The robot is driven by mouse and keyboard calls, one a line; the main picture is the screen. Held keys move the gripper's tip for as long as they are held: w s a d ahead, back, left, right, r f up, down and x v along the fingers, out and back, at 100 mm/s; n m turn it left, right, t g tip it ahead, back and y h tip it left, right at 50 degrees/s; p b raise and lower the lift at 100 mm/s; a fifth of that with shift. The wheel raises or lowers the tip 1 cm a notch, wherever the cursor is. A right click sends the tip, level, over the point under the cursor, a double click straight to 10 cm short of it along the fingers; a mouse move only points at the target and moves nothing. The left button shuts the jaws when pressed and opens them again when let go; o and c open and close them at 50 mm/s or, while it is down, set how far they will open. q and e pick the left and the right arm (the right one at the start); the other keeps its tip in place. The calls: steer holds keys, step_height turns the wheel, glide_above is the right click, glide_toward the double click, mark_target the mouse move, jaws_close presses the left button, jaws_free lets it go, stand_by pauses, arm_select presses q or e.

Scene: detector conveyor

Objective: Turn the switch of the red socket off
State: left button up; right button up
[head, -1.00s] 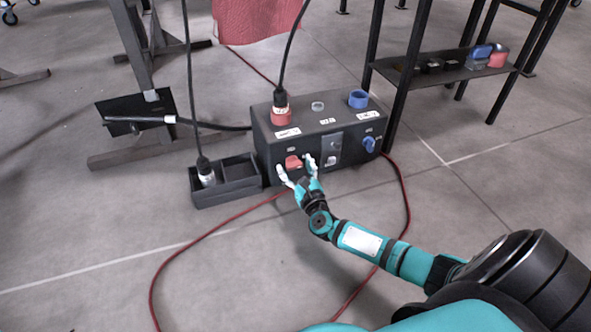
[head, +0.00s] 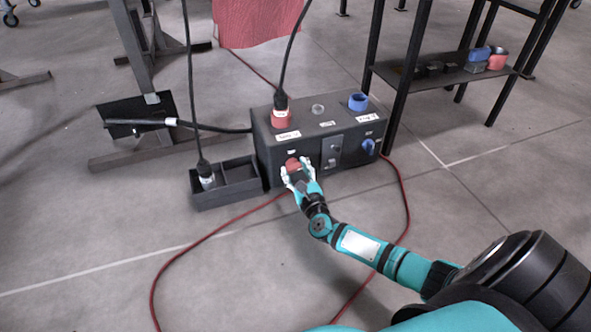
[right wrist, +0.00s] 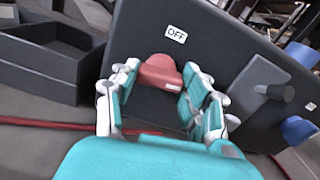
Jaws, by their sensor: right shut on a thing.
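The red switch (head: 292,164) is on the front face of the black socket box (head: 262,158), below the red socket (head: 281,119). A black cable's plug sits in the red socket. My right gripper (head: 298,176) is shut on the red switch, its fingers on either side of it. The red switch (right wrist: 160,70) also shows between the fingers (right wrist: 160,84) in the right wrist view, with a white label reading OFF (right wrist: 175,34) above it. The fingers partly hide the switch, so its exact angle is hard to tell. My left gripper is out of view.
A grey switch (right wrist: 275,91) and a blue switch (head: 368,146) are to the right on the same face. A blue socket (head: 358,101) is on top. A black tray (head: 229,192) holding a plug stands left of the box. A red cable (head: 205,235) lies on the floor.

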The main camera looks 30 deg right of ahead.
steer(key=n+p, duration=0.1)
steer(key=n, duration=0.2)
steer(key=shift+n, duration=0.3)
steer(key=n+p, duration=0.2)
steer(key=n, duration=0.2)
steer(key=shift+n, duration=0.3)
steer(key=n+p, duration=0.1)
steer(key=n, duration=0.3)
steer(key=shift+n+p, duration=0.8)
steer(key=shift+n, duration=1.4)
steer(key=shift+a, duration=0.1)
steer(key=o, duration=1.2)
steer(key=shift+c, duration=0.2)
